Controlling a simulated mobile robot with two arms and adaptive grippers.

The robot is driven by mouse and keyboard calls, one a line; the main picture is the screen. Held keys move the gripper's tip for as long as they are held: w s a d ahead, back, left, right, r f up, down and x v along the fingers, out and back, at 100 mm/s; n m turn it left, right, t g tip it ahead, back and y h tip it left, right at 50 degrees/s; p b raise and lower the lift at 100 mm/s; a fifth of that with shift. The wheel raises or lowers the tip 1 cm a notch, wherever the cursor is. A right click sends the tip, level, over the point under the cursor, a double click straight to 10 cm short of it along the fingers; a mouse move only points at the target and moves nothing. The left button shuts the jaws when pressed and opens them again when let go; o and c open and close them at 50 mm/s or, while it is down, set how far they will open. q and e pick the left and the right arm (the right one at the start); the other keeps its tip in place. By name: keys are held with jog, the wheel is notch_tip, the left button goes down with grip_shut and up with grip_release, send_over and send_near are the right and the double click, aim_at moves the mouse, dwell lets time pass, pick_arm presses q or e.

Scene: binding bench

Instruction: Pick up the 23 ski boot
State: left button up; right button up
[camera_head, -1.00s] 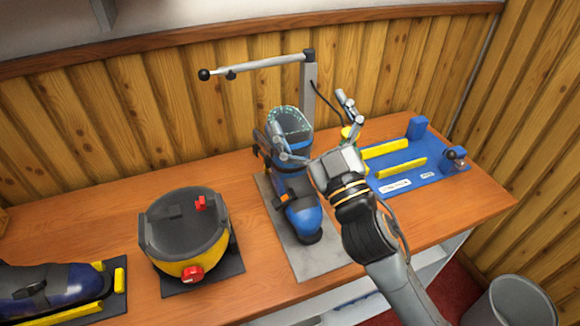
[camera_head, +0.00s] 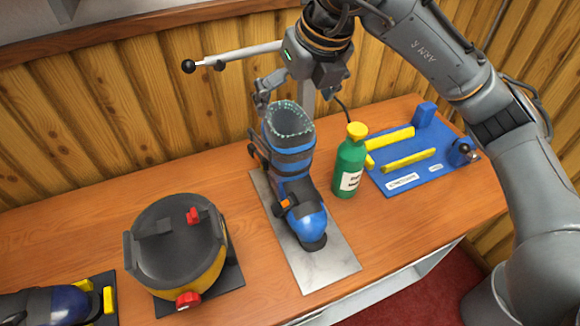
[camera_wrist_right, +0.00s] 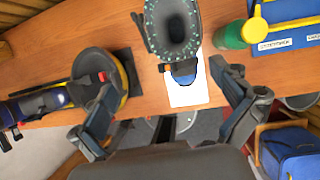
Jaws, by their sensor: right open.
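A blue and grey ski boot (camera_head: 292,160) stands upright on a metal plate (camera_head: 325,262), its toe towards the bench's front edge. I cannot read a number on it. My right gripper (camera_head: 296,93) is open and empty, above and behind the boot's cuff. In the right wrist view the boot (camera_wrist_right: 172,35) shows from above, its dotted cuff rim at the top between the spread fingers of the right gripper (camera_wrist_right: 160,80). A second dark blue boot (camera_head: 45,303) lies at the lower left, partly cut off by the frame. My left gripper is not in view.
A green bottle (camera_head: 349,170) with a yellow cap stands close right of the boot. A blue jig (camera_head: 405,180) with yellow bars lies further right. A round black and yellow pot (camera_head: 178,245) stands left. A grey post with a horizontal arm (camera_head: 240,54) rises behind.

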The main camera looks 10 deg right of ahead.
aim_at(288, 143)
jog(key=w+f+h+p, duration=0.1)
jog(key=w+f+p, duration=0.3)
jog(key=f, duration=0.8)
jog(key=shift+w+d+t+p, duration=0.3)
jog(key=shift+w+d+p, duration=0.1)
jog(key=shift+w, duration=0.5)
jog(key=shift+r, duration=0.1)
jog(key=c, duration=1.4)
jog(key=shift+w+r, duration=0.1)
jog(key=shift+c, duration=0.4)
